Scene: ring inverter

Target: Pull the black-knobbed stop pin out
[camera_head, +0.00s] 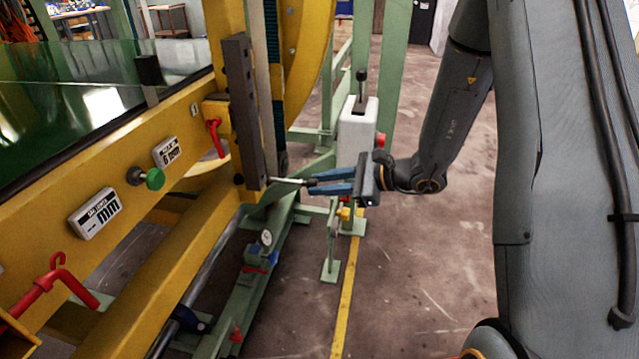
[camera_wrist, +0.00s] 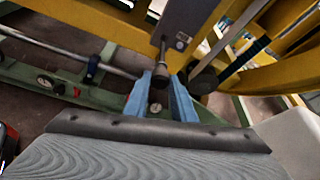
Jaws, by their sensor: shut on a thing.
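The stop pin (camera_head: 288,181) is a thin silver shaft with a black knob (camera_head: 311,182). It lies level between the dark grey upright bar (camera_head: 243,110) and my gripper. Its left end meets the foot of the bar; how deep it sits cannot be told. My gripper (camera_head: 313,186) has blue fingers and comes from the right, shut on the black knob. In the wrist view the knob (camera_wrist: 160,78) is between the two blue fingertips, with the shaft (camera_wrist: 163,48) running from it to the grey plate (camera_wrist: 181,30).
The yellow frame (camera_head: 185,130) carries a red lever (camera_head: 216,138), a green knob (camera_head: 154,179) and label plates. A white control box (camera_head: 357,135) with a black-topped lever stands behind my gripper. Green beams and a gauge (camera_head: 266,237) are below. Open floor lies at lower right.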

